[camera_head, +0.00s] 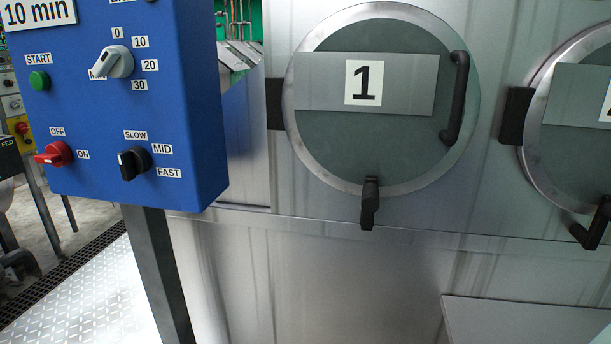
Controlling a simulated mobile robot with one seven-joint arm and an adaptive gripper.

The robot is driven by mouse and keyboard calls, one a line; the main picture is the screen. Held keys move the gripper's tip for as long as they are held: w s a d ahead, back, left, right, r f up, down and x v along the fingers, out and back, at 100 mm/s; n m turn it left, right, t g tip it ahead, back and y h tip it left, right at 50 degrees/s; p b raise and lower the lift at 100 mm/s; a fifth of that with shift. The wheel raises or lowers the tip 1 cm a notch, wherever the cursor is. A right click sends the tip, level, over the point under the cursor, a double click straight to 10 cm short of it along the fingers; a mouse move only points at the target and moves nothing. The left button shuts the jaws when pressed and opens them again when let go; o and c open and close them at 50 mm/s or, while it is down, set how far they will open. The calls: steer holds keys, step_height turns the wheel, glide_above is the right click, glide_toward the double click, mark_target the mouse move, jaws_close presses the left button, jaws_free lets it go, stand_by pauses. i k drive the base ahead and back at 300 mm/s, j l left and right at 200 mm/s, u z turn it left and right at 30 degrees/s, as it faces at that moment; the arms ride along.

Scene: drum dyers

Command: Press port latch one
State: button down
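The round port door marked 1 (330,140) is in the middle of the head view, set in a metal drum front. It looks shut, with a bright metal rim around a dark disc. Its latch (369,203) is a black lever at the bottom of the rim and hangs straight down. A black bar handle (455,98) is on the door's right side, and a dark hinge block (274,103) is on its left. My gripper is not in this view.
A blue control box (105,100) on a dark post (157,270) stands at the left, in front of the drum. A second port door (580,145) is at the right edge; its latch (592,226) is slanted. A metal panel (530,322) juts at the lower right.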

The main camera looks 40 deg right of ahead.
mark_target(369, 204)
steer(key=z, duration=1.25)
